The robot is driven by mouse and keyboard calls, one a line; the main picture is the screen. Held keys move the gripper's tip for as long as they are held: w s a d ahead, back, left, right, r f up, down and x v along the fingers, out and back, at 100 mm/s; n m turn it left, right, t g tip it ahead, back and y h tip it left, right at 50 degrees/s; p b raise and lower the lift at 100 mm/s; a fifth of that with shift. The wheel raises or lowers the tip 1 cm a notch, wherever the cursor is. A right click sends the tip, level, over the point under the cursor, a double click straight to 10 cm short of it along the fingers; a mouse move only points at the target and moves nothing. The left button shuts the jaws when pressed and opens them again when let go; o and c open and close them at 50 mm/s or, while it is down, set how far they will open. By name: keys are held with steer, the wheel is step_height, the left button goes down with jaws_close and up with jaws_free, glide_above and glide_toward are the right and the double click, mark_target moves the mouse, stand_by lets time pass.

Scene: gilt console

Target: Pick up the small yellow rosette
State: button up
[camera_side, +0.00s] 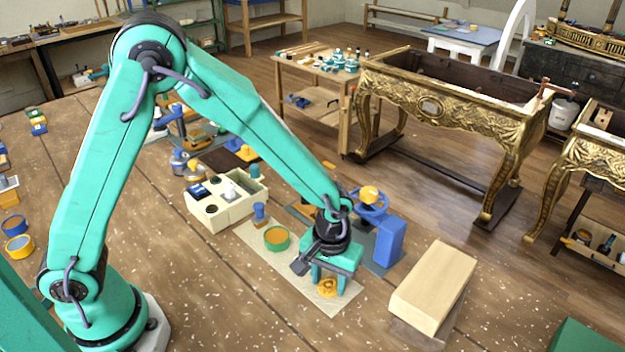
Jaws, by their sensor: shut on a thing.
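The small yellow rosette (327,288) is a round, ornate piece low at the front of the pale mat (290,280). My gripper (327,280) points down over the mat, its teal fingers at the rosette. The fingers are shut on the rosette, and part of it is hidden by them. The rosette appears at or just above the mat; I cannot tell whether it touches it.
A green-rimmed round tin (277,238) and a small blue piece (260,213) stand left of my gripper. A cream divided tray (226,203) is behind them. A blue clamp-like device (388,240) stands close right. A wooden block (434,285) lies farther right.

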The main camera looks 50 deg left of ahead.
mark_target(329, 286)
steer(key=shift+r, duration=0.65)
steer(key=r, duration=0.3)
steer(key=shift+s+d, duration=0.3)
steer(key=shift+s, duration=0.05)
steer(key=s+d+r, duration=0.5)
steer(key=s+r, duration=0.1)
steer(key=s, duration=0.3)
steer(key=shift+d+r, duration=0.2)
steer(key=shift+d, duration=0.2)
steer(key=shift+r, duration=0.1)
